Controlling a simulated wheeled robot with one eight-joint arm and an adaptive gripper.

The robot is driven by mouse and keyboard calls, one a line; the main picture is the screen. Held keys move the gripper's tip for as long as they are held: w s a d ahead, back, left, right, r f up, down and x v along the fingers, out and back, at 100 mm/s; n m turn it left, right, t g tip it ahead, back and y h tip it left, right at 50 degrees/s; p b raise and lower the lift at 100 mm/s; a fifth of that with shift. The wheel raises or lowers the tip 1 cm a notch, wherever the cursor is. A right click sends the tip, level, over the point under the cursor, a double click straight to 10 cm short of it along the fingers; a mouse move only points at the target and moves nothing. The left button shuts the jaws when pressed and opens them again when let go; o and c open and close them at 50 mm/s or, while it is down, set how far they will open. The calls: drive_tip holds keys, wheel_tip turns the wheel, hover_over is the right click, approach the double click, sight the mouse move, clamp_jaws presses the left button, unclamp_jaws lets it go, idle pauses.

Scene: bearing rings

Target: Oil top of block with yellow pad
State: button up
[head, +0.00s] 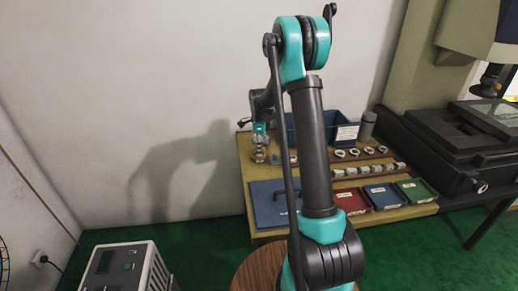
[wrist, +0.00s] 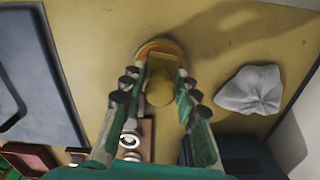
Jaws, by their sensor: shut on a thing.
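My gripper (wrist: 160,85) is shut on the yellow pad (wrist: 160,50), a round piece with a yellow knob-like grip between the fingers and an orange-yellow rim. In the head view my gripper (head: 259,142) is at the table's left back part, with the pad (head: 259,156) under it. I cannot tell whether the pad touches the tabletop. Several small grey blocks (head: 377,169) stand in a row on a wooden strip to the right. Which one is the task's block is not clear. My arm hides part of the table's middle.
The yellow table (head: 246,168) carries a blue mat (head: 266,205), red (head: 352,200), blue (head: 384,196) and green (head: 416,191) trays, a row of rings (head: 354,152) and a blue bin (head: 318,130). A white crumpled cloth (wrist: 250,90) lies right of the pad in the wrist view.

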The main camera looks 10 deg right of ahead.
drive_tip(key=shift+f, duration=0.4)
idle(1.1)
drive_tip(key=shift+r, duration=3.55)
